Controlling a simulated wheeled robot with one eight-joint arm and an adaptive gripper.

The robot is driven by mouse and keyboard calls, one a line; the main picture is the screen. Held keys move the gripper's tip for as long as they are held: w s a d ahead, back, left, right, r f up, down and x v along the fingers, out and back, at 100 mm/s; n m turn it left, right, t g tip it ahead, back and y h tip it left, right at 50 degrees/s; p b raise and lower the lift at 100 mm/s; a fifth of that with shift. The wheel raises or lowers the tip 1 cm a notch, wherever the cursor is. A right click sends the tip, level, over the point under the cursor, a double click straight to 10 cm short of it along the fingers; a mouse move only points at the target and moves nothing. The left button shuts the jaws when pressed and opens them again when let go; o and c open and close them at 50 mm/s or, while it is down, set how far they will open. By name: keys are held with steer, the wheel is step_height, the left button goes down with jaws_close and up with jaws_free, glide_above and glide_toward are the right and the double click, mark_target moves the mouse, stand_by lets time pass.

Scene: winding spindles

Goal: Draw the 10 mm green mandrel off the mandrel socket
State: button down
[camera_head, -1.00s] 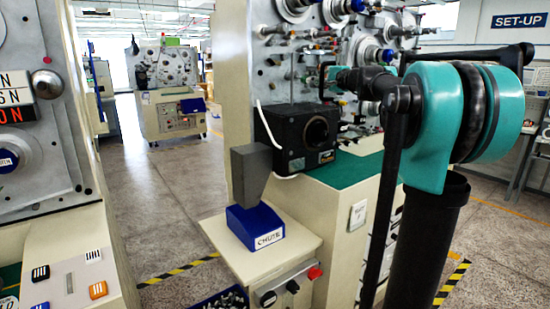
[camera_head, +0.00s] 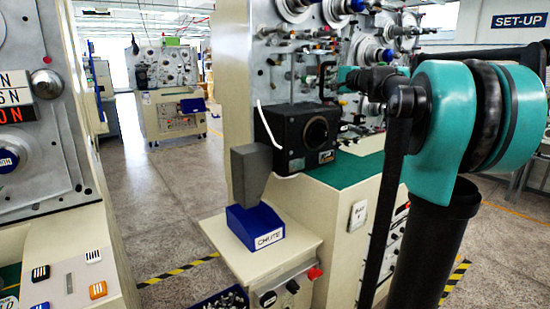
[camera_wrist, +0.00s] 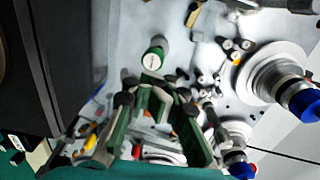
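In the wrist view a short green cylinder with a pale, marked end face, which looks like the green mandrel (camera_wrist: 153,58), stands out from the grey machine panel. Its base and the socket are not clearly seen. My gripper (camera_wrist: 156,92) shows below it, with green and black fingers spread apart. The mandrel lies just beyond the fingertips, and I see nothing held between them. Whether the fingers touch it cannot be told. In the head view my arm crosses in front of the machine, and I cannot make out the gripper or mandrel clearly.
A black box (camera_head: 293,138) with a round opening is on the machine's side. A blue chute block (camera_head: 254,224) with a grey upright stands on the cream ledge. In the wrist view, large spindles with blue ends (camera_wrist: 305,101) and several small rollers lie to the right.

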steer(key=v, duration=1.1)
stand_by(1.4)
